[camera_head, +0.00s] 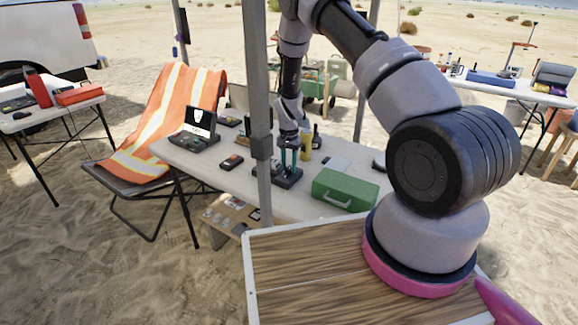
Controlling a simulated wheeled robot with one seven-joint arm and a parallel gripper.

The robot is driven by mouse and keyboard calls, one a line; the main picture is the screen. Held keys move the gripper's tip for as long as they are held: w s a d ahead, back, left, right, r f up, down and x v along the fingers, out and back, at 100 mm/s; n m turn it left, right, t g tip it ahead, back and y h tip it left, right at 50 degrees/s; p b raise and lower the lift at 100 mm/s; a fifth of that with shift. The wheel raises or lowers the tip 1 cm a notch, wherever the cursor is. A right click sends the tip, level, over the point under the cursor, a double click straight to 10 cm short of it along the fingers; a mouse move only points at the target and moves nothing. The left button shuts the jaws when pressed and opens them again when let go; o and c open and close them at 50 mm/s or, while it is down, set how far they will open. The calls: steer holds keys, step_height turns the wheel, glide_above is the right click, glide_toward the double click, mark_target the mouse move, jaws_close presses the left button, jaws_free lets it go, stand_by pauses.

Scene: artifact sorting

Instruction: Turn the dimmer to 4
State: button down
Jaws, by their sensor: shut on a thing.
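A green case (345,190) stands close to the right of the dark box. A small dark device (231,162) and an open-lidded device (198,128) lie to the left on the white table (222,183). A grey pole (262,130) rises in front of the table.

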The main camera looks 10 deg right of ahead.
mark_target(289, 168)
steer(key=c, duration=0.6)
jaws_free()
steer(key=shift+r, duration=0.15)
step_height(289, 168, up, 10)
steer(key=shift+r, duration=0.25)
